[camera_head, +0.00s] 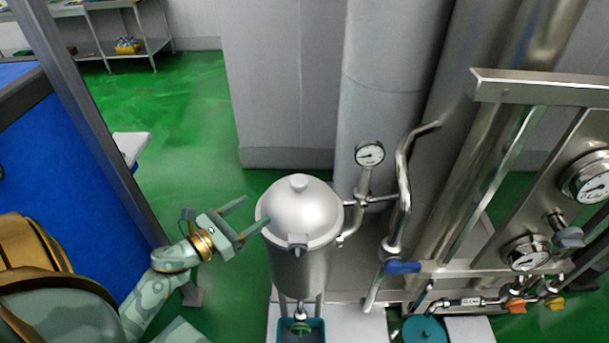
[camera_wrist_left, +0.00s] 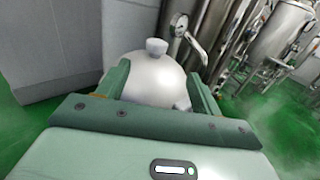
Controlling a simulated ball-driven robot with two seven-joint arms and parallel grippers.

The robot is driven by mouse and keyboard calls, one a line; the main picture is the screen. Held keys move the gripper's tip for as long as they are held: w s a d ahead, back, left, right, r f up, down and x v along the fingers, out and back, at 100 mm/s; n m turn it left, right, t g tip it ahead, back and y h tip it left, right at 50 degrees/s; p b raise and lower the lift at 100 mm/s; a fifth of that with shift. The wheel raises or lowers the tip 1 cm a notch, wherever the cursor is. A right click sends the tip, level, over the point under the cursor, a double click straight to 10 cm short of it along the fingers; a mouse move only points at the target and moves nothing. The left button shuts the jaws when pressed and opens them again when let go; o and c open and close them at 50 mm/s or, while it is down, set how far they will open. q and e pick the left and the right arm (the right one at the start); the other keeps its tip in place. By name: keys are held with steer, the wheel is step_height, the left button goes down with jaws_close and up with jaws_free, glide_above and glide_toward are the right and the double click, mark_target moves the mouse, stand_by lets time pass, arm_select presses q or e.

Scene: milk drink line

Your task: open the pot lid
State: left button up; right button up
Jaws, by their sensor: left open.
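The steel pot (camera_head: 300,268) stands upright on a stand in the middle of the head view. Its domed lid (camera_head: 299,213) is shut on the rim, with a round knob (camera_head: 299,183) on top and a small latch (camera_head: 297,243) at the front. My left gripper (camera_head: 256,214) is open just left of the lid, its fingers pointing at it. In the left wrist view the lid (camera_wrist_left: 152,78) and its knob (camera_wrist_left: 157,46) show beyond and between the open fingers, which hold nothing. My right gripper is in neither view.
A pressure gauge (camera_head: 369,153) and bent steel pipes stand close right of the pot. A blue valve handle (camera_head: 402,267) is lower right. A teal container (camera_head: 302,331) sits below the pot. A blue panel (camera_head: 60,170) stands at the left. Green floor is open behind my left gripper.

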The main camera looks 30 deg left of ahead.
mark_target(292, 184)
arm_select(q)
steer(key=x, duration=1.5)
steer(key=shift+w+a+f+p, duration=0.1)
steer(key=shift+w+a+p, duration=0.15)
steer(key=shift+p, duration=0.15)
steer(key=shift+w+d, duration=0.15)
steer(key=shift+w, duration=0.25)
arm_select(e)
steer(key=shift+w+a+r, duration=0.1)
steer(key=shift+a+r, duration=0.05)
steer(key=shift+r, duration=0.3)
